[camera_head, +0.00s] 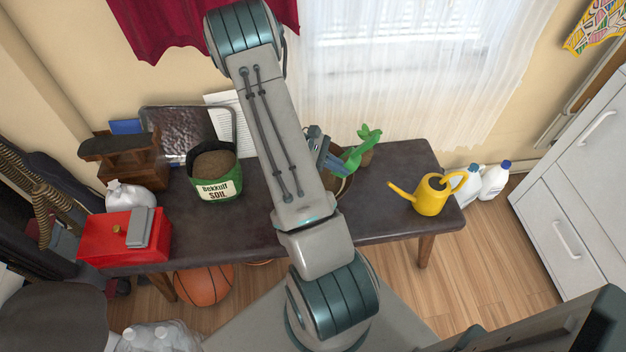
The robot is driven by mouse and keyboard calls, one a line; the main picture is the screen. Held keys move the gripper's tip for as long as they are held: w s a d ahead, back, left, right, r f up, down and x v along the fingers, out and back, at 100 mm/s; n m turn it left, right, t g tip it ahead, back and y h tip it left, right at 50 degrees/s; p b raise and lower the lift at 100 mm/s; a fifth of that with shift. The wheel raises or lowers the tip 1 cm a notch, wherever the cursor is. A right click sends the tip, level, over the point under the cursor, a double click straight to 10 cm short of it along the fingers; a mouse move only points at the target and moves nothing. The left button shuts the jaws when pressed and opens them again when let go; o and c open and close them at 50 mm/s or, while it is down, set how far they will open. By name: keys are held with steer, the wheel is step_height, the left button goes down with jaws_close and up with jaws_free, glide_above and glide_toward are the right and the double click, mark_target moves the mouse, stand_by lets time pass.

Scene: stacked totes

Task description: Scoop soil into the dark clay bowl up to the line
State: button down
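The soil is in a dark green bag (216,183) with a white label reading "SOIL", standing open on the left part of the dark table; brown soil (213,164) fills it near the top. My gripper (338,163) is right of the middle, above the table and partly hidden by my arm. A brown rounded vessel (344,187) shows partly below the gripper, perhaps the clay bowl. Its inside and any line are hidden.
A yellow watering can (432,196) stands at the table's right end. A red box (124,236), a white sack (130,196) and a wooden stand (128,160) crowd the left end. Bare table (385,222) shows left of the can. A basketball (204,284) lies on the floor.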

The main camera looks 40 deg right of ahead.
mark_target(355, 166)
stand_by(0.6)
steer(key=shift+s+d+r+t+y+p, duration=0.1)
steer(key=shift+s+r+t+y+p, duration=0.1)
steer(key=shift+t+y+p, duration=0.25)
steer(key=t+y, duration=0.1)
steer(key=t, duration=0.1)
steer(key=s+t+y+p, duration=0.1)
steer(key=t, duration=0.1)
steer(key=s+d+t+y, duration=0.1)
steer(key=t+y, duration=0.1)
steer(key=t, duration=0.1)
steer(key=shift+s+f+m, duration=0.1)
steer(key=shift+f+m, duration=0.3)
steer(key=shift+f+t, duration=0.15)
steer(key=shift+t, duration=0.1)
steer(key=shift+p, duration=0.3)
step_height(355, 166, up, 7)
steer(key=p, duration=0.6)
